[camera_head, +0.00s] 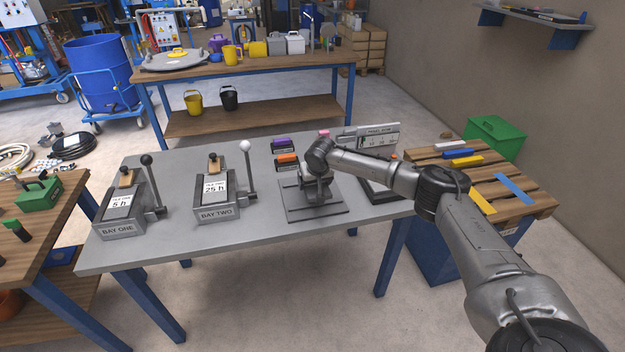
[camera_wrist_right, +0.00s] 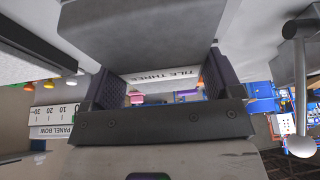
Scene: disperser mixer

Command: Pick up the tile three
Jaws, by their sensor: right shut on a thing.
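My right gripper (camera_head: 316,190) is over the dark square plate (camera_head: 300,215) on the grey table. In the wrist view its two dark ridged finger pads (camera_wrist_right: 163,88) stand on either side of a grey block with a white strip reading "TILE THREE", the tile three (camera_wrist_right: 165,75). The gripper is shut on this tile. In the head view the tile is hidden by my gripper and arm, so I cannot tell whether it touches the plate. My left gripper is not in view.
Bay one (camera_head: 121,213) and bay two (camera_head: 215,200), each with a lever, stand to the left. A "PANEL BOW" scale board (camera_head: 378,136) stands back right. A pallet (camera_head: 520,200) is at the right.

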